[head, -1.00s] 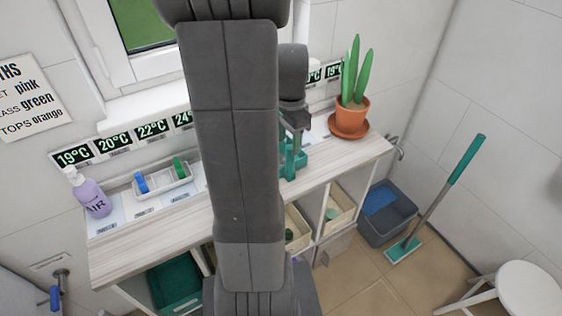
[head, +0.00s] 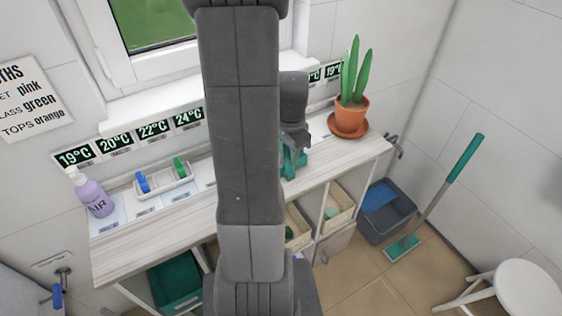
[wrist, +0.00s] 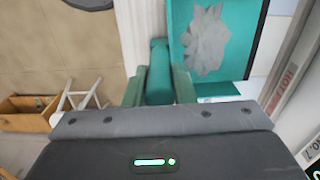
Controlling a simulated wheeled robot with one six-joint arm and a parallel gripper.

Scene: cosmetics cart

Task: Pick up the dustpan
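The teal dustpan (wrist: 232,70) fills the upper right of the wrist view, with a grey star-shaped patch on its pan. Its round teal handle (wrist: 160,72) points down toward my wrist. My gripper (wrist: 159,84) has one green finger on each side of this handle. I see little or no gap there, but whether the fingers press on it is unclear. In the head view a teal part of the dustpan (head: 291,168) shows on the cart top beside my arm. My gripper (head: 297,147) is down at it and mostly hidden by my arm.
A mop (head: 440,195), a grey bucket (head: 385,230) and a white stool (head: 520,287) stand on the floor at right.

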